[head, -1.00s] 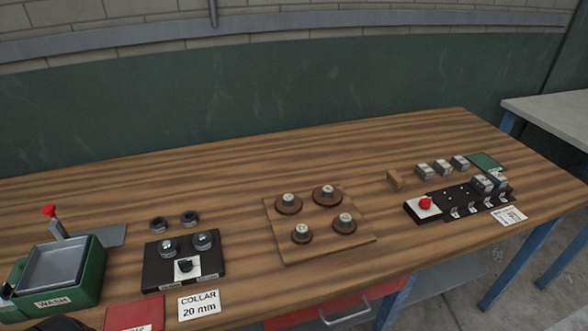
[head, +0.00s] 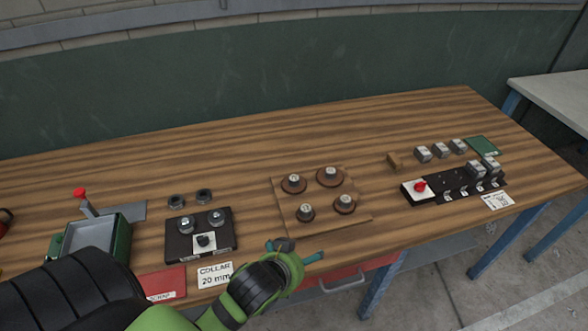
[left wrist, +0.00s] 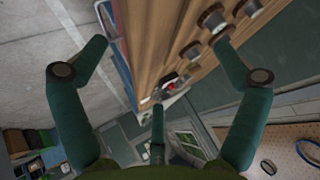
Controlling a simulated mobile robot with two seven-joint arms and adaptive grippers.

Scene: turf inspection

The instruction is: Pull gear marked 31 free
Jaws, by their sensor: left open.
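Several brown gears with grey metal hubs stand on a square wooden board in the middle of the bench: back left (head: 293,184), back right (head: 330,176), front left (head: 305,212) and front right (head: 345,204). Their number marks are too small to read, so I cannot tell which is 31. The board (head: 284,207) shows bare wood between them. My left gripper (head: 293,250) is open and empty, at the bench's front edge, in front of the board and apart from the gears. In the left wrist view its fingers (left wrist: 163,42) are spread wide, with gears at the top right (left wrist: 213,20). My right gripper is out of view.
Left of the board are a black collar fixture (head: 180,245), a "COLLAR 20 mm" card (head: 214,274) and a green wash tub (head: 122,243). On the right are a black strip with a red button (head: 420,187) and several metal blocks (head: 441,150). The back middle of the bench is clear.

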